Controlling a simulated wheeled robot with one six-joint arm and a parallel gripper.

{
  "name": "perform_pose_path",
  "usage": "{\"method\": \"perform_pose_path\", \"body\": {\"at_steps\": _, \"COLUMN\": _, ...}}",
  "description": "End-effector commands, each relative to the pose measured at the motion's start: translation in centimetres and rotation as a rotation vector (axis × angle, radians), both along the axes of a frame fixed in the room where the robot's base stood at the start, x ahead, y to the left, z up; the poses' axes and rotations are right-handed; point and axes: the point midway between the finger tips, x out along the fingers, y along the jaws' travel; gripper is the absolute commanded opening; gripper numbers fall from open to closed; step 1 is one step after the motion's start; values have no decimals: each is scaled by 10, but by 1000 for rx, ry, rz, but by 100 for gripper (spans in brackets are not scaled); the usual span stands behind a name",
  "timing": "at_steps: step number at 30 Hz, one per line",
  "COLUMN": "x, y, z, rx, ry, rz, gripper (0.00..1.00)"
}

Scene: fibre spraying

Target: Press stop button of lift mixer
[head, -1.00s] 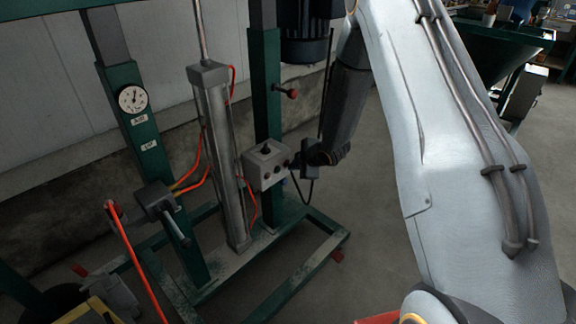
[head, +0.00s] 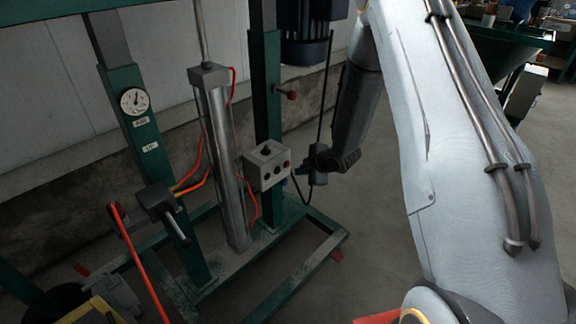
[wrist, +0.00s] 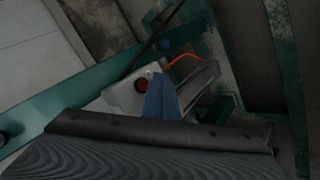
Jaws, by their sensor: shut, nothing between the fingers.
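The lift mixer's control box (head: 262,180) is a small light-grey box on the green frame, right of the steel cylinder. In the head view it has a dark knob on top and small dark and reddish buttons on its front. In the wrist view the box (wrist: 118,99) shows a red button (wrist: 141,84). My gripper (wrist: 164,98) has shut blue fingers that hold nothing. In the wrist view they overlap the box just right of the red button; contact cannot be told. In the head view my gripper is small and dark, just right of the box.
The green mixer frame (head: 268,95) and the steel cylinder (head: 226,160) stand beside the box, with orange hoses around them. A black cable hangs right of the box. A gauge (head: 134,101) is on the left post. Open floor lies right of the frame.

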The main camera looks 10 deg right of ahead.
Motion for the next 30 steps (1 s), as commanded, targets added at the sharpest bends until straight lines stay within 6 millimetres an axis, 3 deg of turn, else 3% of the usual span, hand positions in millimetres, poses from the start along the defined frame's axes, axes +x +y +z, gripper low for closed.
{"method": "perform_pose_path", "body": {"at_steps": 10, "x": -24, "y": -17, "z": 1, "rx": 1, "ry": 0, "rz": -1, "gripper": 0}}
{"method": "perform_pose_path", "body": {"at_steps": 30, "x": -25, "y": -18, "z": 0, "rx": 0, "ry": 0, "rz": 0, "gripper": 0}}
